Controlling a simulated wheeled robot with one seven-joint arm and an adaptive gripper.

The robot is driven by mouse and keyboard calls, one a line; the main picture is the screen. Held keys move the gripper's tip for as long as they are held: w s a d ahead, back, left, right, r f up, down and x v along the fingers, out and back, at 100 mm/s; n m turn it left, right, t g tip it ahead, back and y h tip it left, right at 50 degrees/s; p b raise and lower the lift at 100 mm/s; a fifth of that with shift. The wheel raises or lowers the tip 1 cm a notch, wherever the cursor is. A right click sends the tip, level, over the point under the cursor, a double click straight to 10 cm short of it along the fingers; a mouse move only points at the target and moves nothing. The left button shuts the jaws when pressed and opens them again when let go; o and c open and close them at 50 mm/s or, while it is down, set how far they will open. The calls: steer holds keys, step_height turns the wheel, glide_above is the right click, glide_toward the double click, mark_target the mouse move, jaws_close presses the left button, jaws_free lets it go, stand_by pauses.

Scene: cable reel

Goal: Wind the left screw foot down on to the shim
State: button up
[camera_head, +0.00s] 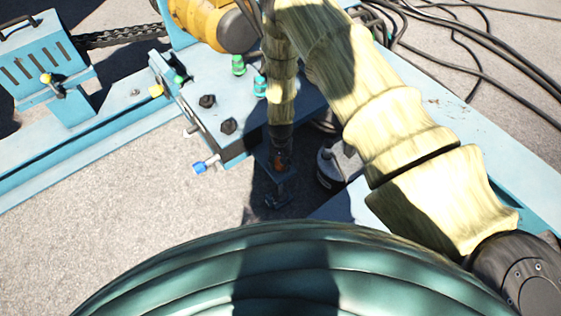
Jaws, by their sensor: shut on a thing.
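My gripper (282,152) points down in shadow at the near end of the blue frame (225,148). It is shut at the upper part of a dark upright fitting, which looks like the screw foot (277,186). The fingers and shadow hide most of the grip, and a small orange-brown patch shows there. The fitting's lower end is near the ground in deep shadow. I cannot make out the shim or whether the foot touches anything.
A dark grey canister (333,168) stands close right of the gripper. A blue-tipped handle (205,165) sticks out at left. A yellow motor (217,22) and green fittings (238,65) are behind. Black cables (455,50) lie at upper right. Open ground (110,215) is at left.

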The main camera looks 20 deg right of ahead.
steer(key=shift+w, duration=0.1)
stand_by(0.4)
steer(key=o, duration=1)
steer(key=shift+c, duration=0.2)
step_height(320, 180, up, 12)
stand_by(0.4)
